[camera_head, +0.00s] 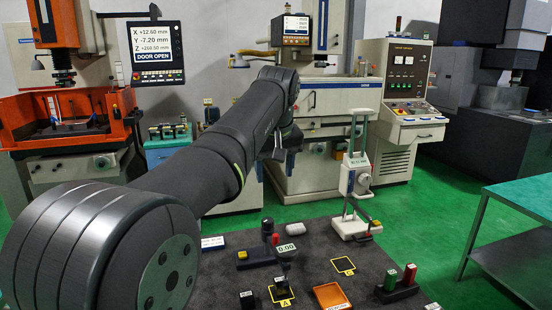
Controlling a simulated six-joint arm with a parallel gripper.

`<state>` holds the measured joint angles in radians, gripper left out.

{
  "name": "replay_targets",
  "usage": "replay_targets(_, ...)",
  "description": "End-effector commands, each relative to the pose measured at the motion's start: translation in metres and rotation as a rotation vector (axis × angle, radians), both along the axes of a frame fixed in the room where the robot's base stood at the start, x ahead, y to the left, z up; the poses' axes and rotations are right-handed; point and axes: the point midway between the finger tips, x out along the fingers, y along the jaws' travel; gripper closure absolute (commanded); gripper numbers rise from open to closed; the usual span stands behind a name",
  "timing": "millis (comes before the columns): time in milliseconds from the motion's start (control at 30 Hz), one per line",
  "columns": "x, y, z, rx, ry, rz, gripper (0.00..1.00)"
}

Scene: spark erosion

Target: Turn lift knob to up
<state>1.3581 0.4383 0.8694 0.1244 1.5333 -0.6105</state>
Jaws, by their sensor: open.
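A white and grey upright instrument (352,190) stands at the back of the dark mat, right of centre. A round pale knob (364,179) sits on its front; I take this for the lift knob, but its marks are too small to read, so its setting cannot be told. A small lever with a dark tip sticks out below it. My gripper (281,154) hangs at the end of my arm, left of the instrument and apart from it. It is small and partly hidden by my wrist; it is open, with nothing visible in it.
The dark mat (330,245) holds a small gauge reading 0.00 (286,250), an orange tray (331,297), a block with red and green handles (398,285) and a white rounded object (294,227). Machines stand behind. A green table (525,200) is at right. Green floor lies between.

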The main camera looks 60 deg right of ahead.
Motion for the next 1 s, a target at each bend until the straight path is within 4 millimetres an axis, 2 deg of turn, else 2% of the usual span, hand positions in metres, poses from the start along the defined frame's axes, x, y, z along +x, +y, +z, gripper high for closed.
replay_targets(100,-0.003,0.001,0.017,-0.018,-0.059,-0.020,0.45)
replay_targets(233,-0.004,0.001,0.026,-0.026,-0.095,-0.031,0.45)
replay_targets(667,-0.004,0.002,0.027,-0.028,-0.102,-0.032,0.45)
replay_targets(767,-0.003,0.002,0.012,-0.013,-0.051,-0.025,0.45)
replay_targets(867,-0.002,0.004,-0.022,0.015,0.073,-0.004,0.45)
replay_targets(1000,-0.004,0.012,-0.081,0.052,0.342,0.063,0.45)
